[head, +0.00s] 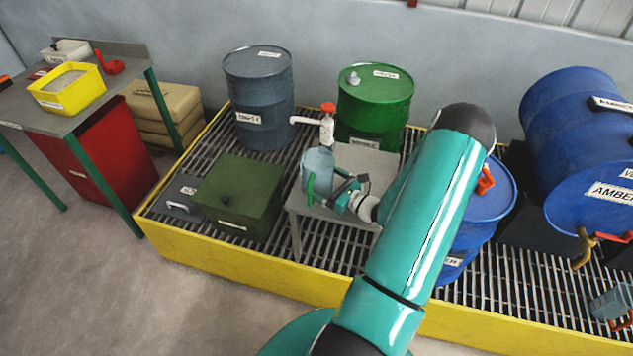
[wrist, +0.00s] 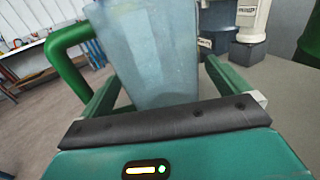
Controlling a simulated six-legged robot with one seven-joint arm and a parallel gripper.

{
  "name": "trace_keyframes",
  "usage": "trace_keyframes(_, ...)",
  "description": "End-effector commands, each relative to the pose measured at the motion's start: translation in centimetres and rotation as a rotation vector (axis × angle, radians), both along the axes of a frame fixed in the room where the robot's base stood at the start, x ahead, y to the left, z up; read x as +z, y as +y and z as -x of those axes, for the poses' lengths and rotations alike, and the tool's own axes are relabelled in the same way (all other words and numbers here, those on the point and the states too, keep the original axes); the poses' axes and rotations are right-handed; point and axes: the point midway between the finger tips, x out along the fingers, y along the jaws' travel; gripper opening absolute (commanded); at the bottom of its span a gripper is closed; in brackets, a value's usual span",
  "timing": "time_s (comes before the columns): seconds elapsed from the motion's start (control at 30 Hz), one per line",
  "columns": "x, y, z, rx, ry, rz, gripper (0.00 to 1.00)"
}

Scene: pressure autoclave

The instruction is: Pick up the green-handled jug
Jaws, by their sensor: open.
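The green-handled jug (head: 317,168) stands upright on a small grey table in the head view. It is pale, translucent blue, with its green handle on the lower left side. In the wrist view the jug (wrist: 150,50) fills the upper middle, with the green handle (wrist: 68,50) to the left. My gripper (head: 338,192) is at the jug's right front in the head view. Its jaws are open, and in the wrist view the fingers (wrist: 165,95) reach forward on both sides of the jug's body. Whether either finger touches the jug I cannot tell.
The small grey table (head: 365,160) stands on a grated platform with a yellow edge (head: 220,255). A red-capped dispenser (head: 327,122) stands behind the jug. A green box (head: 238,195), a grey drum (head: 260,95) and a green drum (head: 375,100) are close by. Blue drums are on the right.

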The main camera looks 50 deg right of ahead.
Motion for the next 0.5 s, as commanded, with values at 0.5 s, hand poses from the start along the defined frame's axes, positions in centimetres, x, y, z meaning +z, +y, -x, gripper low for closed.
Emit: trace_keyframes(0.5, -0.1, 0.4, -3.5, 0.0, 0.0, 0.0, 0.88)
